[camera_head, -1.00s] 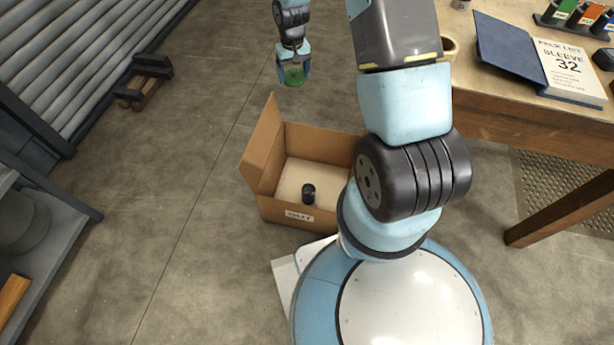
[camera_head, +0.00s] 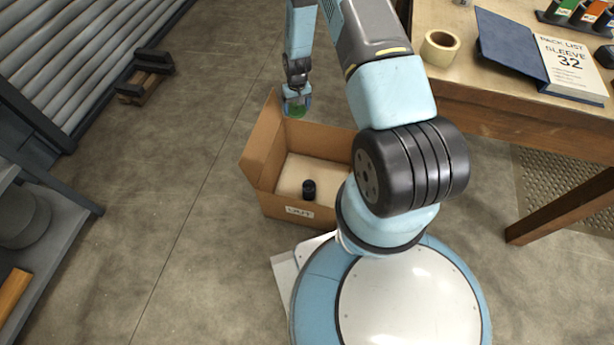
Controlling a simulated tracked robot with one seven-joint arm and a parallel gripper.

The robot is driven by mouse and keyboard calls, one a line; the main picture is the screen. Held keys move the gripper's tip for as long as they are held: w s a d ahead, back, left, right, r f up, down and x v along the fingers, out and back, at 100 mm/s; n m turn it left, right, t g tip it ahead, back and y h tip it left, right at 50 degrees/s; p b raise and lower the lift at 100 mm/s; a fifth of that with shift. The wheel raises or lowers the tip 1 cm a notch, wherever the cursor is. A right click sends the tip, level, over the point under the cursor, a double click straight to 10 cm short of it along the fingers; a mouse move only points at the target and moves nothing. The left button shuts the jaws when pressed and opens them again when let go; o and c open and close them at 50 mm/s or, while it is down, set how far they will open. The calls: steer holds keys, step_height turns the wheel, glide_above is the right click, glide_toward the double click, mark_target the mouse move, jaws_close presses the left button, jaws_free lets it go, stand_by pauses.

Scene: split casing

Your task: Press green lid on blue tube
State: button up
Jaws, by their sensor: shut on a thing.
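My gripper (camera_head: 297,103) hangs over the back part of an open cardboard box and is shut on a green piece (camera_head: 298,111), which looks like the green lid. The gripper's fingers hide part of it. I see no tube that is clearly blue. At the table's top right, a dark rack holds a green item (camera_head: 564,9) and an orange item (camera_head: 593,14), both cut by the picture's edge. A short black cylinder (camera_head: 309,189) stands inside the cardboard box (camera_head: 301,211).
A wooden table (camera_head: 495,88) is at the right, with a tape roll (camera_head: 440,47), an open dark-blue folder (camera_head: 507,42) and a pack list reading "SLEEVE 32" (camera_head: 568,68). Grey shelving (camera_head: 50,235) is at the left.

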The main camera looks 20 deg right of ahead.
steer(key=shift+n, duration=0.4)
steer(key=shift+s+d+f, duration=0.1)
steer(key=shift+s+f, duration=2.05)
steer(key=shift+f, duration=4.35)
steer(key=shift+s+d+f, duration=0.15)
steer(key=shift+s+f, duration=2)
steer(key=shift+f, duration=4.35)
steer(key=shift+s+d+f, duration=0.1)
steer(key=shift+s+f, duration=2.05)
steer(key=shift+f, duration=4.35)
steer(key=shift+s+r, duration=0.1)
steer(key=shift+s, duration=0.1)
steer(key=shift+f, duration=0.2)
steer(key=o, duration=0.9)
